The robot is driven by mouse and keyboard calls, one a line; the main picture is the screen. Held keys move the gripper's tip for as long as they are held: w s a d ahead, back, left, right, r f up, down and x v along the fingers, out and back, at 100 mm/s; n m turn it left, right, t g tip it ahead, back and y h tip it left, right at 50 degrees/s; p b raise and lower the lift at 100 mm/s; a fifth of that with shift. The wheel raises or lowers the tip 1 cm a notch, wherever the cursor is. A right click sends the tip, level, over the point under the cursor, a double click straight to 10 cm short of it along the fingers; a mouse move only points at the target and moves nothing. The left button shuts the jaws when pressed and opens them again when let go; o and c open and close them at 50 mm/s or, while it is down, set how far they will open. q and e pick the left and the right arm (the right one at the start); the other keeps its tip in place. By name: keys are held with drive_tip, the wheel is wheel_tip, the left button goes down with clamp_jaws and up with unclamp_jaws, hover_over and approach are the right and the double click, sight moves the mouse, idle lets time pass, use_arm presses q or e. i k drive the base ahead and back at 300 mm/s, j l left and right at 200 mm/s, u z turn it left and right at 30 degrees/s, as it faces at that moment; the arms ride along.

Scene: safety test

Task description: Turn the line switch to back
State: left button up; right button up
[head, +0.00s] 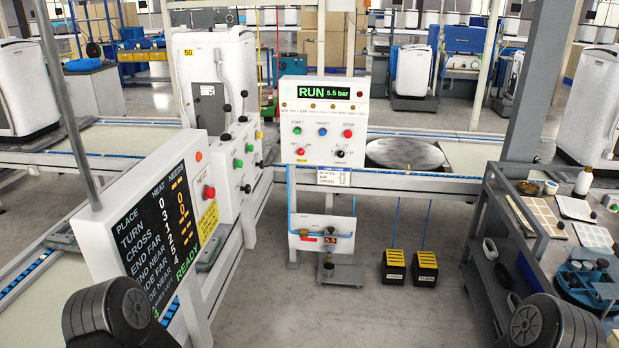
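A white control panel (323,125) stands ahead at centre. Its green display (330,91) reads RUN 5.5 bar. Below it is a row of green, blue and red buttons. Under these are a red knob (300,152) at left and a black knob (340,153) at right. The small labels are too blurred to tell which is the line switch or where it points. Dark rounded parts of my arms show at the bottom left and bottom right corners. Neither gripper's fingers show, and nothing of mine is near the panel.
A white board (150,230) with a black READY readout stands at near left. A second panel (238,165) with coloured buttons is behind it. Two black-and-yellow pedals (410,267) sit on the floor. A cart (515,245) with trays is at right. Grey floor is clear at centre.

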sight(246, 188)
drive_tip(key=i+l+z, duration=0.35)
drive_tip(key=i, duration=0.45)
drive_tip(key=i+z, duration=0.3)
drive_tip(key=i, duration=0.5)
drive_tip(key=i+l+u, duration=0.1)
drive_tip(key=i+u, duration=0.35)
drive_tip(key=i+l+u, duration=0.25)
drive_tip(key=i+u, duration=0.2)
drive_tip(key=i+l+u, duration=0.7)
drive_tip(key=l+u, duration=0.2)
drive_tip(key=i+l+u, duration=0.2)
drive_tip(key=l+u, duration=0.3)
